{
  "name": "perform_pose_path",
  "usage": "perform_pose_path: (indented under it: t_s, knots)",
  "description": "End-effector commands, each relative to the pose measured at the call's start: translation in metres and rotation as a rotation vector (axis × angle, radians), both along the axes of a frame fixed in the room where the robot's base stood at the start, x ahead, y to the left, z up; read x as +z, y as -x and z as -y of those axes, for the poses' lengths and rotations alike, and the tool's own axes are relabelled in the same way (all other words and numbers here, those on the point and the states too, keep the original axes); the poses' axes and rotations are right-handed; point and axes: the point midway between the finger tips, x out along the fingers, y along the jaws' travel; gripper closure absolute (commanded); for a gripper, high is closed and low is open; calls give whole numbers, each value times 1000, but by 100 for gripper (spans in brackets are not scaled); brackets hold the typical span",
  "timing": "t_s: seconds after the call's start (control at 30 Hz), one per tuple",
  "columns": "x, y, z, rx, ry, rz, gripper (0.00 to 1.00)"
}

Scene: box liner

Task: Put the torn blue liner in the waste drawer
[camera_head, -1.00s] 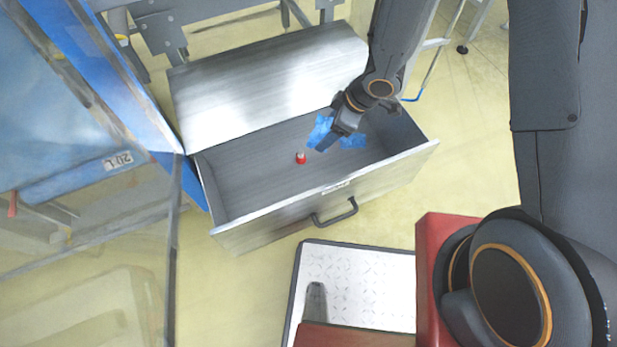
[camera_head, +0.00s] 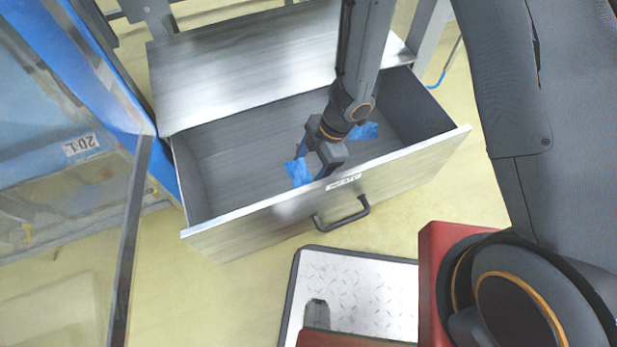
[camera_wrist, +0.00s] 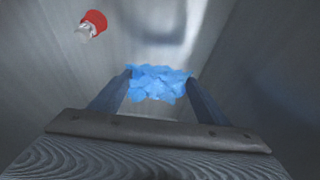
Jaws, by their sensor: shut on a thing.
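The waste drawer (camera_head: 410,172) is pulled open, with a grey inside and a labelled front with a handle. My gripper (camera_head: 324,172) reaches down into the drawer, close to its front wall. In the wrist view the liner (camera_wrist: 158,82) sits between the two fingertips, above the drawer's inside. Whether its lower side touches the drawer floor I cannot tell.
A small red-and-white item (camera_wrist: 92,24) lies in the drawer, left of the liner in the wrist view. A blue-framed cabinet with clear panels (camera_head: 90,190) stands at the left. Yellow floor (camera_head: 210,300) is free in front of the drawer.

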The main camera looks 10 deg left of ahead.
Motion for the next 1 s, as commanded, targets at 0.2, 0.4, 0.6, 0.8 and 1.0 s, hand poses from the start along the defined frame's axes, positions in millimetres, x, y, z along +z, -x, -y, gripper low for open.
perform_pose_path:
  t_s: [0.2,0.4,0.6,0.8,1.0]
  knots:
    - [-31,-1,0,0,0,0,51]
    - [-46,-1,0,-1,0,0,51]
    - [-70,-1,0,-1,0,0,51]
    - [-69,-1,0,-1,-1,2,51]
    - [-71,0,0,-1,0,0,24]
